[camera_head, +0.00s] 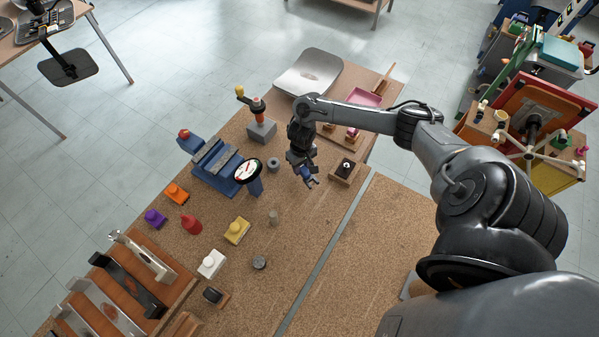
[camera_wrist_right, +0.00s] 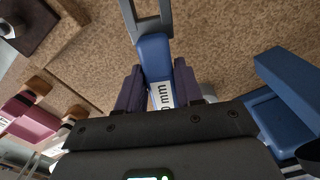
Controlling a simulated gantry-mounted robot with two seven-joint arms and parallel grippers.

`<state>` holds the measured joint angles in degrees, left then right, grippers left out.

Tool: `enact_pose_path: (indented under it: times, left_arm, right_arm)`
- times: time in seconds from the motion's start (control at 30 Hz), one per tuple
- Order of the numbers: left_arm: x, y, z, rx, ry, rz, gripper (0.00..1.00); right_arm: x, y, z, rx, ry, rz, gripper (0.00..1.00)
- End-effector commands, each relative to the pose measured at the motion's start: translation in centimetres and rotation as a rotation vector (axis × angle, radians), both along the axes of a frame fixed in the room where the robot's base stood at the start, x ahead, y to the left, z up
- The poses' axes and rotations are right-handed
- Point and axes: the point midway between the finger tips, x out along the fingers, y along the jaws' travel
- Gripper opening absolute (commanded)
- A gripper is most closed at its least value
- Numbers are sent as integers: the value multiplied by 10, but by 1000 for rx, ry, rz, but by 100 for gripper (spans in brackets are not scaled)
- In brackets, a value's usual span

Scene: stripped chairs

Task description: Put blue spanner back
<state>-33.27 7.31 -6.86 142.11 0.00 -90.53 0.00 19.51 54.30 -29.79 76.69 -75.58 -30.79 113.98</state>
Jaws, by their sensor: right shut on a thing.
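The blue spanner (camera_wrist_right: 153,53) is in my right gripper (camera_wrist_right: 158,88). In the right wrist view its blue handle with a white "mm" label lies between the two dark purple fingers. Its grey forked end points away from the gripper, over the cork-like tabletop. In the head view my right gripper (camera_head: 308,181) hangs over the far middle of the table, and the spanner there is too small to make out clearly. The spanner's other end is hidden by the gripper. My left gripper is not in view.
The brown table (camera_head: 330,215) holds a blue vise (camera_head: 216,163), a round gauge (camera_head: 248,171), a wooden block with a black top (camera_head: 345,170) and several coloured knobbed blocks. A wooden rack (camera_head: 150,270) with metal pieces stands front left. The table's right part is mostly clear.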

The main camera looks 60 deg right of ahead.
Motion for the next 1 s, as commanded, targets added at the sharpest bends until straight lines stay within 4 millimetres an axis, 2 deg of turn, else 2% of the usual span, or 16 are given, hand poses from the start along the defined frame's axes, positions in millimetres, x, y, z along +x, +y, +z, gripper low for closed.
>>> enact_pose_path:
  times: [0.27,0.57,0.97,1.0]
  left_arm:
    - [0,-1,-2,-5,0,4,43]
    - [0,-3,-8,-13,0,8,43]
    - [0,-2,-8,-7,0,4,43]
    - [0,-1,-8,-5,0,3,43]
  right_arm:
    - [7,2,-10,0,1,0,0]
    - [7,2,-43,0,1,0,0]
    - [7,1,-47,0,0,0,0]
    - [7,1,-47,0,0,0,42]
